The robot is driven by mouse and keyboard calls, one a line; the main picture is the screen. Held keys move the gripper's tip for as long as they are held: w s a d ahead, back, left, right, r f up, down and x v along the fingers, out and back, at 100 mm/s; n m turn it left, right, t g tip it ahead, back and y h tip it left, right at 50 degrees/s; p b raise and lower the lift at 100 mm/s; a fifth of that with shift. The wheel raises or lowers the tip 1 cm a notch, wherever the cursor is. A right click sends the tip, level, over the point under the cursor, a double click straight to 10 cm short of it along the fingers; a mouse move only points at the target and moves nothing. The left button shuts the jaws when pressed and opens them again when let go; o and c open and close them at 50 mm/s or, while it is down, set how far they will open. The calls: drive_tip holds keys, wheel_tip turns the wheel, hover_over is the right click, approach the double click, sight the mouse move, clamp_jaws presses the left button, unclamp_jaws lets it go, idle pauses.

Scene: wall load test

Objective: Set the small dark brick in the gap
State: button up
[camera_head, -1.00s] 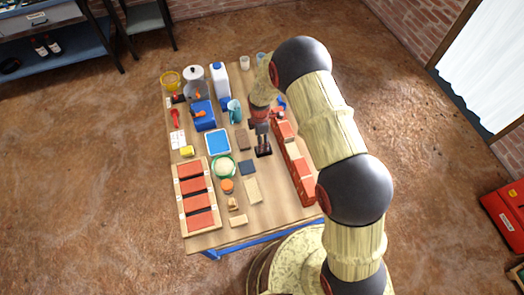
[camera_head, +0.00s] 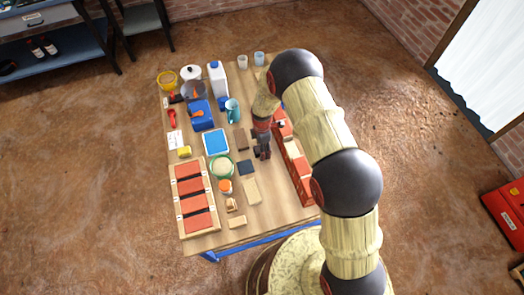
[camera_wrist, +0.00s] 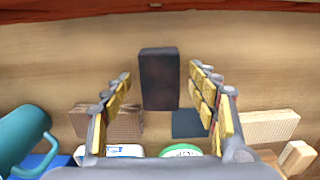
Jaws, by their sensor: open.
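The small dark brick (camera_wrist: 159,78) lies on the wooden table, between the spread fingers of my gripper (camera_wrist: 160,82) in the wrist view. Pale table shows on both sides of it, so the fingers look clear of it. In the head view my gripper (camera_head: 262,152) hangs over the table just left of the red brick wall (camera_head: 302,172), and the brick is hard to make out there. The wall has a paler break (camera_head: 292,149) between its top bricks, partly beside my arm. The wall's red edge (camera_wrist: 160,10) crosses the top of the wrist view.
A teal mug (camera_wrist: 24,140) stands at lower left in the wrist view. A rack of red bricks (camera_head: 181,208) fills the table's left front.

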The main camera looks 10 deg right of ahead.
drive_tip(key=shift+c, duration=0.8)
clamp_jaws()
drive_tip(key=shift+r, duration=0.1)
